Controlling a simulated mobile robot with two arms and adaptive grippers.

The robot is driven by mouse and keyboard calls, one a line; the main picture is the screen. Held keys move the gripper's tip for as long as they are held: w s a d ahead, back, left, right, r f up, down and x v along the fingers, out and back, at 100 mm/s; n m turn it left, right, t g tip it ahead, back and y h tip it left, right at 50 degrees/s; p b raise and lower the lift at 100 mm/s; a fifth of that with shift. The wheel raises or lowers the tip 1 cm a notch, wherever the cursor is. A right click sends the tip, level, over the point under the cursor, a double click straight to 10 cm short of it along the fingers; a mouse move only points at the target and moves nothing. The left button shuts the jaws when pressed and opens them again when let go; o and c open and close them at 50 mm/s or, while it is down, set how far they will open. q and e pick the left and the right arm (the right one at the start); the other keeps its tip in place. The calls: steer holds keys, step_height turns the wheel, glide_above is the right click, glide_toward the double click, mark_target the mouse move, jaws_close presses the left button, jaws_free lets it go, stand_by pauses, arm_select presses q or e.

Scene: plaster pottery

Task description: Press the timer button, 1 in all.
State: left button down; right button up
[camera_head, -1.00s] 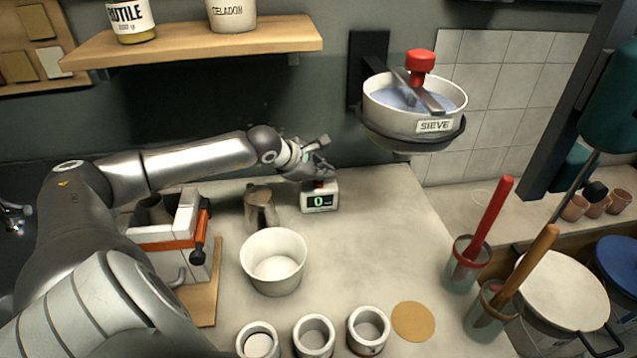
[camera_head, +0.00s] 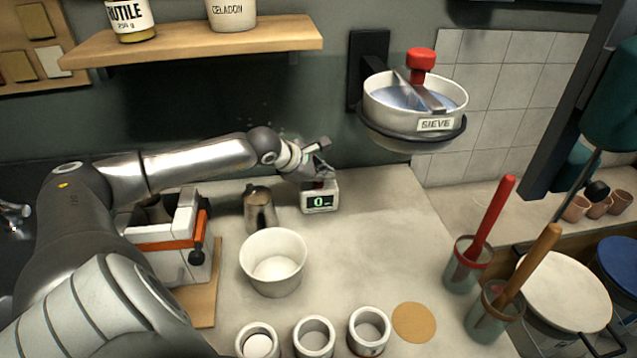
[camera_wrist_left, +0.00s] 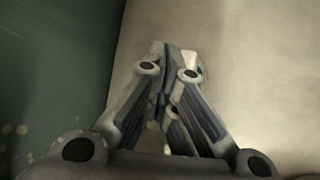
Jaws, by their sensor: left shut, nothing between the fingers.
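The timer (camera_head: 319,202) is a small white box with a dark display showing a green 0. It stands at the back of the table near the wall. A bit of its red button (camera_head: 318,184) shows on top, mostly hidden by my left gripper (camera_head: 318,178). My left gripper is shut and empty, right over the button; whether it touches the button cannot be told. In the left wrist view the closed fingers (camera_wrist_left: 172,60) fill the middle, and the timer is hidden. My right gripper is not in view.
A metal jug (camera_head: 259,210) stands left of the timer, with a white bowl (camera_head: 273,262) in front. The sieve (camera_head: 414,112) hangs on the wall at right. Several white cups (camera_head: 314,338) line the front. The table right of the timer is clear.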

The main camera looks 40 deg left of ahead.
mark_target(321, 184)
arm_select(q)
steer(key=shift+f, duration=0.2)
steer(key=shift+r, duration=0.1)
stand_by(0.5)
steer(key=shift+r, duration=0.75)
steer(key=shift+r, duration=0.1)
steer(key=shift+r+p, duration=0.8)
steer(key=shift+r, duration=1.6)
